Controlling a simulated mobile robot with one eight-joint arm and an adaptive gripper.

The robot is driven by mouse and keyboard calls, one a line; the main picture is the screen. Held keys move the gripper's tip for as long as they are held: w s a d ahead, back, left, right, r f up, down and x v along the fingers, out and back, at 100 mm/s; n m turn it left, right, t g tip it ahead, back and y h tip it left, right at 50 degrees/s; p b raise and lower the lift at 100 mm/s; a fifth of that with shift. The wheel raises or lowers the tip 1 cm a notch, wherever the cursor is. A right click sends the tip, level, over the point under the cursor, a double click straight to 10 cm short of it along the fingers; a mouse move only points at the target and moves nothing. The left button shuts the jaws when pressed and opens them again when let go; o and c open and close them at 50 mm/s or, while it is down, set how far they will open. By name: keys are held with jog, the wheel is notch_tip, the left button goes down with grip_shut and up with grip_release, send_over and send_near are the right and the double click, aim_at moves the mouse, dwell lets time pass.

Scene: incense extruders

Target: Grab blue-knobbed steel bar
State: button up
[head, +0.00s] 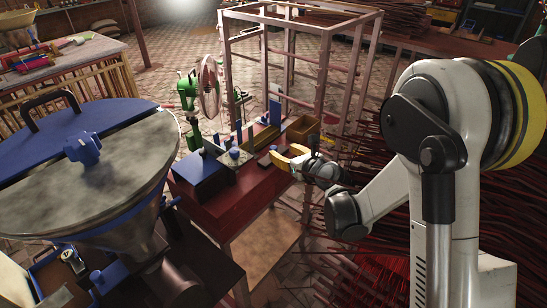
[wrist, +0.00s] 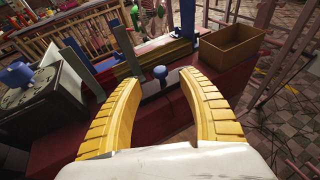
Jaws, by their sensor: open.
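In the wrist view a small blue knob (wrist: 160,72) on a short dark stem stands between and slightly beyond my fingertips. It appears to belong to the steel bar, a pale grey piece (wrist: 150,87) just below it, partly hidden by my fingers. My gripper (wrist: 160,80) has two yellow ribbed fingers, spread apart with nothing held. In the head view my gripper (head: 287,154) is low over the right part of the dark red bench (head: 237,205). The bar is too small there to make out clearly.
An open brown box (wrist: 230,45) stands right of the fingers. A dark box (wrist: 35,105) with a bigger blue knob (wrist: 16,74) is at left. A metal frame (head: 322,75) rises behind the bench.

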aim_at(274, 147)
jog(key=b+x, duration=0.1)
jog(key=x, duration=0.1)
jog(key=b+x, duration=0.1)
jog(key=x, duration=0.2)
jog(key=b+x, duration=0.1)
jog(key=x, duration=0.2)
jog(key=shift+s+f, duration=0.15)
jog(key=shift+f, duration=0.15)
jog(key=shift+d+r, duration=0.1)
jog(key=shift+r, duration=0.05)
grip_shut()
